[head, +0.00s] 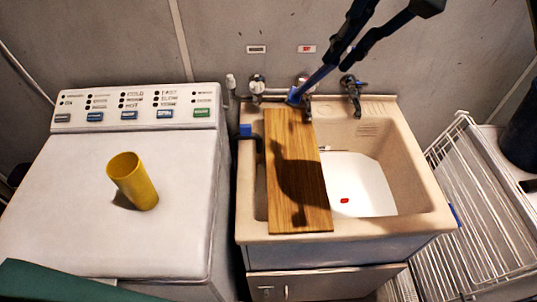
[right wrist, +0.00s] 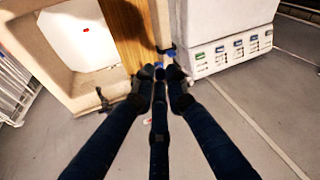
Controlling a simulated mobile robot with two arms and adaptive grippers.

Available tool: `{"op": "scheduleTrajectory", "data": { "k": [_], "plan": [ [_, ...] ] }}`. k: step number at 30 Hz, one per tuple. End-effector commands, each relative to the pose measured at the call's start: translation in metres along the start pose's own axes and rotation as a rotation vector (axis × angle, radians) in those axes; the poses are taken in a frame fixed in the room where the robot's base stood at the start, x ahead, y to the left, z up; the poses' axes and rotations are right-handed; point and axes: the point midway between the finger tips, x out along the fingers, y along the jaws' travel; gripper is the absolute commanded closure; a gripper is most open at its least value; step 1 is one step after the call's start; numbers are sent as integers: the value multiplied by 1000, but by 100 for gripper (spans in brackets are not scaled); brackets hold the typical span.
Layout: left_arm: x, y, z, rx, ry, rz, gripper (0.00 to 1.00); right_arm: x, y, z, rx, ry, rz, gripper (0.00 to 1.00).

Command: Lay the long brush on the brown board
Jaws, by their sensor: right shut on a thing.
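The brown board (head: 283,205) lies lengthwise across the left part of the beige sink (head: 418,150), from back rim to front rim; it also shows in the right wrist view (right wrist: 128,30). My right gripper (head: 303,97) comes down from the upper right and is over the board's back end. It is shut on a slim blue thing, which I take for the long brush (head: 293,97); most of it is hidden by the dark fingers. In the right wrist view the closed fingertips (right wrist: 160,74) meet near the board's edge. I cannot tell whether the brush touches the board. My left gripper is not in view.
A yellow cup (head: 133,182) stands on the white washer (head: 60,200) left of the sink. Taps (head: 257,87) line the sink's back edge. A white wire rack (head: 470,195) stands at the right. The board's surface looks bare, with a dark shadow across it.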

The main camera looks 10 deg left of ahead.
Motion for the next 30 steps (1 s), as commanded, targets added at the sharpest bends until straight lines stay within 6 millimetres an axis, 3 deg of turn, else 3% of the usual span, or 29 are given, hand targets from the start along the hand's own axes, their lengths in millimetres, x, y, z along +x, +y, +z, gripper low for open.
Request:
{"op": "scheduleTrajectory", "data": {
  "k": [5, 13, 21, 30],
  "plan": [
    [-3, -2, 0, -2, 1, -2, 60, 10, 0, 4, -9, -7, -5, 100],
    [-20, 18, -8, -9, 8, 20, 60, 74, 15, 28, -9, -9, -7, 100],
    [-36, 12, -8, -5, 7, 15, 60, 130, 29, 49, -8, -6, -7, 100],
    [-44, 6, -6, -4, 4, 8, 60, 159, 37, 59, -7, -7, -6, 100]
  ]
}}
